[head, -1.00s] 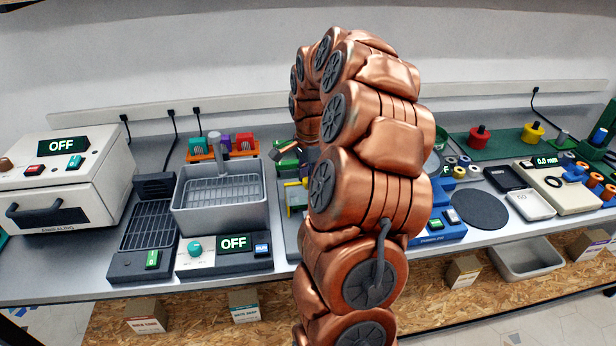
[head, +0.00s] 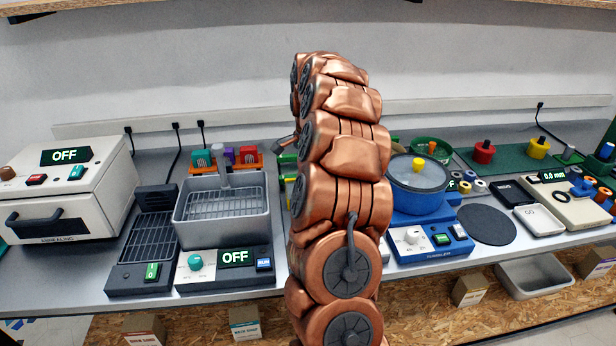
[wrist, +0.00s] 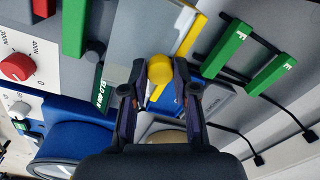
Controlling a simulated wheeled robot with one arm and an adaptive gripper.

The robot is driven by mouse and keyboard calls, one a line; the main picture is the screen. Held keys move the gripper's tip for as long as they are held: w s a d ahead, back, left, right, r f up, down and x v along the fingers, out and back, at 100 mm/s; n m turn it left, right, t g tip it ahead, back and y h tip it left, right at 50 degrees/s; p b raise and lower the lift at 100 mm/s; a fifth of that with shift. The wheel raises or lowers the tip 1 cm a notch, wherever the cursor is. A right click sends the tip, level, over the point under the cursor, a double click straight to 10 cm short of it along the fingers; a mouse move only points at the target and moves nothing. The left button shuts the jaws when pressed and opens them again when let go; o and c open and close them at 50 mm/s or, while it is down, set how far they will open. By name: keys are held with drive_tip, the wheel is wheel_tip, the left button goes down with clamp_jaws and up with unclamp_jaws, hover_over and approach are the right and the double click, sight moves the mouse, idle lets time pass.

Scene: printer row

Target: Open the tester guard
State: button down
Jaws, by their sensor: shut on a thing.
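In the wrist view my gripper (wrist: 160,92) has its two dark fingers on either side of a yellow round knob (wrist: 160,69), closed on it. A yellow-edged guard (wrist: 190,34) runs up from beside the knob, over a grey machine surface. The tester's front (wrist: 30,50), with a red dial and a dark green display, shows at the left. How far the guard stands open I cannot tell. In the head view my copper arm hides my gripper and nearly all of the tester.
A blue machine with a clear round lid (head: 418,172) stands right of my arm. A grey sink-like basin (head: 222,212) and its control box stand left of it. Green bars (wrist: 228,47) and black cables lie near the gripper. A white wall is behind the bench.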

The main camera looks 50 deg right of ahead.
drive_tip(key=c, duration=0.9)
unclamp_jaws()
drive_tip(key=shift+s+r, duration=0.15)
drive_tip(key=shift+r, duration=2.85)
drive_tip(key=shift+s+r, duration=0.1)
drive_tip(key=shift+r, duration=2.9)
